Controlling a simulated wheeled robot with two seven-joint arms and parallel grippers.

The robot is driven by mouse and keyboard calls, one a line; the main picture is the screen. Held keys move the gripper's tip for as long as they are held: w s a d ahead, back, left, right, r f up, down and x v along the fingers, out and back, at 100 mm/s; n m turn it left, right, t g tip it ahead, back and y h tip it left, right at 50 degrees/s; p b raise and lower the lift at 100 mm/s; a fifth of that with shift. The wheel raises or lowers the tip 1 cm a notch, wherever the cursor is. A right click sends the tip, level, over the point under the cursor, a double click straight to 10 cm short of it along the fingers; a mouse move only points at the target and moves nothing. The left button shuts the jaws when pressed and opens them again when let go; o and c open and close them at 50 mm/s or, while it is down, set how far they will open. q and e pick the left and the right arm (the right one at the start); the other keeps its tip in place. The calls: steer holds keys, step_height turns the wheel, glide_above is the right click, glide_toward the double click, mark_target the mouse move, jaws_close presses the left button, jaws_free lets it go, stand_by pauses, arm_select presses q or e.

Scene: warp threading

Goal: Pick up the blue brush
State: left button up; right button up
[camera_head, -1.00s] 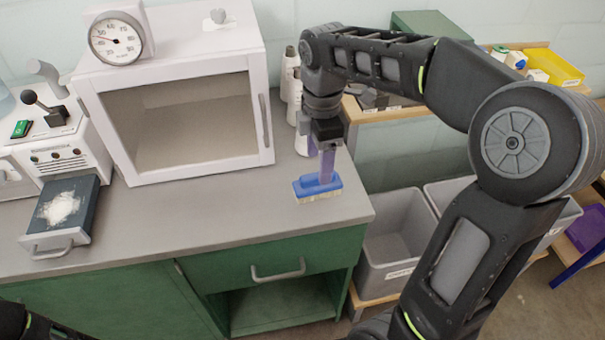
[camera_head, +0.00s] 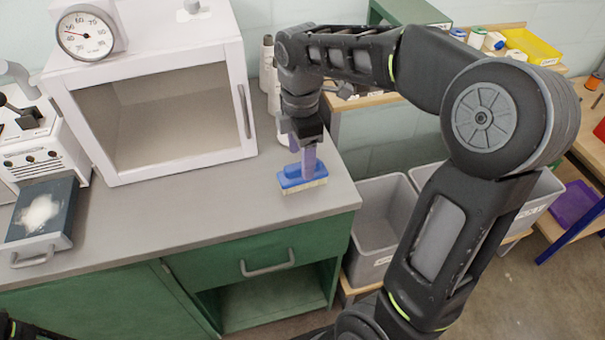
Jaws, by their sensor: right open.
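The blue brush (camera_head: 302,179) sits near the right end of the grey counter (camera_head: 200,195), with its pale bristles facing down. My right gripper (camera_head: 308,158) is directly above it and points down. A narrow pale purple piece runs from the gripper's dark body to the top of the brush; I cannot tell whether it is finger or handle. The jaws are open, and the tip area overlaps the brush top, so contact is unclear. My left gripper is not in view; only a bit of my left arm shows at the bottom left corner.
A white cabinet (camera_head: 80,150) with a glass front and a dial gauge (camera_head: 86,33) on top stands left of the brush. White cones (camera_head: 267,62) stand behind my right gripper. Grey bins (camera_head: 372,250) are beyond the counter's right edge. The counter in front of the cabinet is clear.

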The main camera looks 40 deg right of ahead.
steer(key=shift+s+f, duration=0.2)
steer(key=shift+f, duration=2.45)
steer(key=shift+c, duration=0.5)
steer(key=shift+r, duration=0.1)
jaws_close()
